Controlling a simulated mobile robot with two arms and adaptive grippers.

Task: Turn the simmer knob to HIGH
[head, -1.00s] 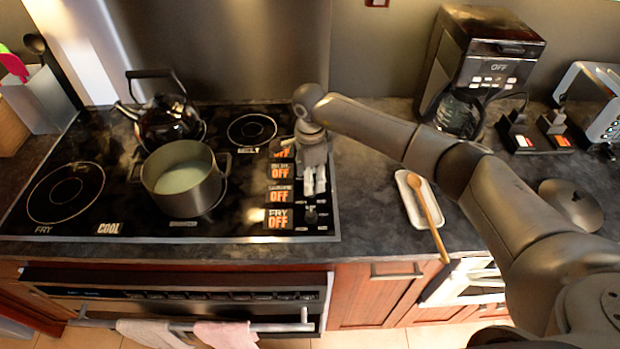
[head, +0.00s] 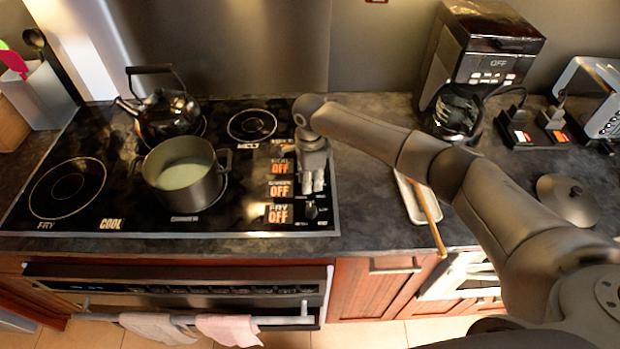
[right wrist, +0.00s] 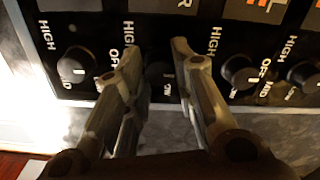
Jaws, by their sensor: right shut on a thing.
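The simmer display (head: 281,188) on the stove reads OFF, beside the right-hand column of knobs. My right gripper (head: 313,188) points down over that column, level with the simmer row. In the right wrist view its two fingers (right wrist: 157,48) stand on either side of a dark knob (right wrist: 160,75), the simmer knob by its row, and are shut on it. HIGH and OFF lettering shows around the knobs. In the head view the gripper hides the simmer knob; the fry knob (head: 311,209) shows just in front. My left gripper is not in view.
A pot (head: 184,178) and a kettle (head: 170,113) stand on the cooktop to the left. A wooden spoon (head: 431,217) on a white rest (head: 415,203) lies right of the stove, under my arm. Neighbouring knobs (right wrist: 75,62) (right wrist: 240,70) flank the fingers closely.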

